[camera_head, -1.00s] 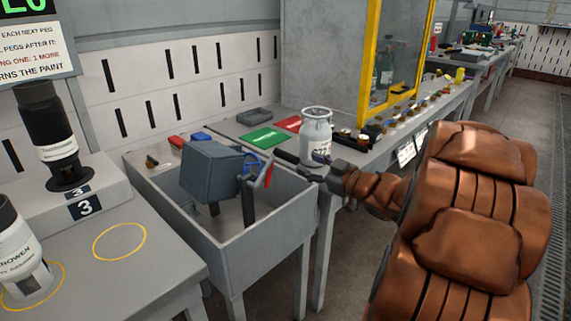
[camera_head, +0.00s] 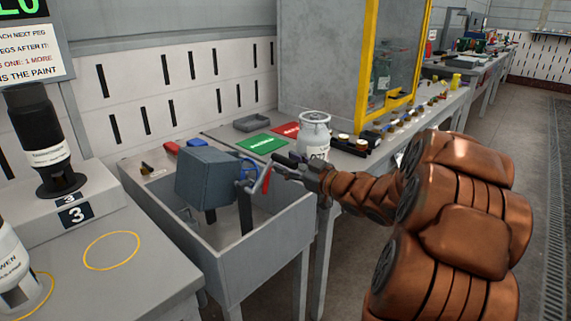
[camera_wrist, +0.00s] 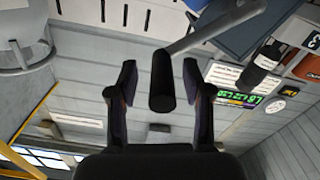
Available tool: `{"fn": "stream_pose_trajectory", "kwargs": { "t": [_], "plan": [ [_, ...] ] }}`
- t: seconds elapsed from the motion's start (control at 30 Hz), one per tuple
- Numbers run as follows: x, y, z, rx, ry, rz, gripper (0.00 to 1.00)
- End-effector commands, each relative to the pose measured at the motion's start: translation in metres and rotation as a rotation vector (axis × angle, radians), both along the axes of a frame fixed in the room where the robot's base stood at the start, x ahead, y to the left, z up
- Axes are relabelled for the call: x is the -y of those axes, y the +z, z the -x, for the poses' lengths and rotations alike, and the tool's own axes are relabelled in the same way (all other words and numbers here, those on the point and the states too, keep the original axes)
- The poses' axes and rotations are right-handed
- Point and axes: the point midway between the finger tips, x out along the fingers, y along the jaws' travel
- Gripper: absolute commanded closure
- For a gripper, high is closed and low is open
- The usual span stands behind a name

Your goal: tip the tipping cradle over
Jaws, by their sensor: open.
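The tipping cradle (camera_head: 207,176) is a blue-grey box on dark supports inside an open grey trough (camera_head: 272,238). A lever with a grey bar and a red part (camera_head: 266,178) stands at its right side. My gripper (camera_head: 277,168) is at this lever, open. In the wrist view, a black grip (camera_wrist: 162,82) at the end of a grey bar (camera_wrist: 222,25) lies between my open fingers (camera_wrist: 160,82), with gaps showing on both sides. The box looks slightly tilted. Its inside is hidden from the head camera.
A white metal can (camera_head: 316,138) stands on the bench just behind my gripper. Green (camera_head: 262,143) and red (camera_head: 286,130) plates and a grey tray (camera_head: 251,122) lie behind the trough. A pedestal with a black bottle (camera_head: 42,145) stands left.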

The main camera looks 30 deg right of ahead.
Motion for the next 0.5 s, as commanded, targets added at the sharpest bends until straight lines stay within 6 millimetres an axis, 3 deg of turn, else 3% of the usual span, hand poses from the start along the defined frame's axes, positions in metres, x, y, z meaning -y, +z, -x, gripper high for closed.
{"fn": "stream_pose_trajectory", "kwargs": {
  "t": [0.5],
  "plan": [
    [-0.0044, 0.0001, -0.0118, 0.0, 0.001, -0.001, 0.5]
  ]
}}
